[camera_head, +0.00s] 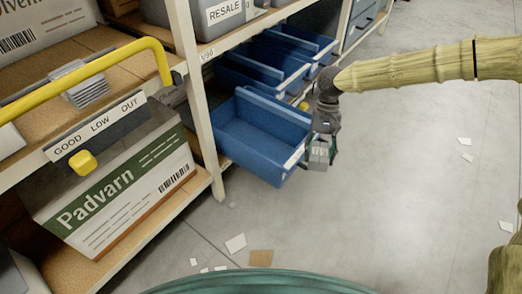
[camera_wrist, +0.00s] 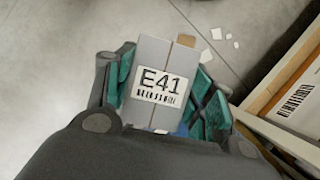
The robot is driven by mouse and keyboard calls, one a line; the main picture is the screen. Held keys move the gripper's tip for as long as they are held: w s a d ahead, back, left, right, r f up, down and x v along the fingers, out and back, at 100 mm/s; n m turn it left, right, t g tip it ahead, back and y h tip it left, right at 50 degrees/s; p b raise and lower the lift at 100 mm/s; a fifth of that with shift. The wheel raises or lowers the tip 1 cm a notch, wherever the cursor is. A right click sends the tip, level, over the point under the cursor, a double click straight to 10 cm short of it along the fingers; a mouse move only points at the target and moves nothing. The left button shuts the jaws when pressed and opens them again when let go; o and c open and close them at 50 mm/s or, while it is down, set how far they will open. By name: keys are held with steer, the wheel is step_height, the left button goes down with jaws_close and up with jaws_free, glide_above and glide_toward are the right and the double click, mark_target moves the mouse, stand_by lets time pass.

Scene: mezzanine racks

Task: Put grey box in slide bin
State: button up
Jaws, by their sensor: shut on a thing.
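The grey box (camera_wrist: 158,62) is between the green-padded fingers of my gripper (camera_wrist: 165,95) in the wrist view. A white label reading E41 with a barcode faces the camera. In the head view my gripper (camera_head: 323,140) hangs down at the right end of the pulled-out blue slide bin (camera_head: 250,137), with the grey box (camera_head: 318,156) at its tip. The box is just outside the bin's front wall; whether it touches the wall cannot be told. The bin looks empty inside. My gripper is shut on the box.
More blue bins (camera_head: 290,50) sit on the shelf behind. A RESALE bin (camera_head: 215,20) is above. A Padvarn carton (camera_head: 120,185) and a yellow rail (camera_head: 95,68) are at left. The floor (camera_head: 410,170) at right is open, with scattered paper scraps (camera_head: 236,243).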

steer(key=shift+w+a+f+m+b, duration=0.25)
steer(key=shift+w+f+m+b, duration=0.15)
steer(key=shift+f+b, duration=0.15)
steer(key=w+a+f+m+t+y, duration=0.3)
steer(key=w+a+m+t+y, duration=0.15)
steer(key=w+a+m, duration=1.05)
steer(key=f+m+t+b, duration=0.1)
steer(key=f+m+b, duration=0.1)
steer(key=f, duration=0.3)
steer(key=w+a+f+m+h+b, duration=0.1)
steer(key=f+m+b, duration=0.2)
steer(key=f, duration=0.2)
steer(key=f+m+t+b, duration=0.1)
steer(key=f+m+b, duration=0.1)
steer(key=f, duration=0.3)
steer(key=shift+w+a+m+t, duration=0.25)
steer(key=shift+a+m+t, duration=0.05)
steer(key=shift+a+t, duration=0.05)
steer(key=shift+f+b, duration=0.2)
steer(key=shift+b, duration=0.1)
steer(key=shift+f, duration=0.6)
steer(key=o, duration=1.1)
steer(key=shift+c, duration=0.2)
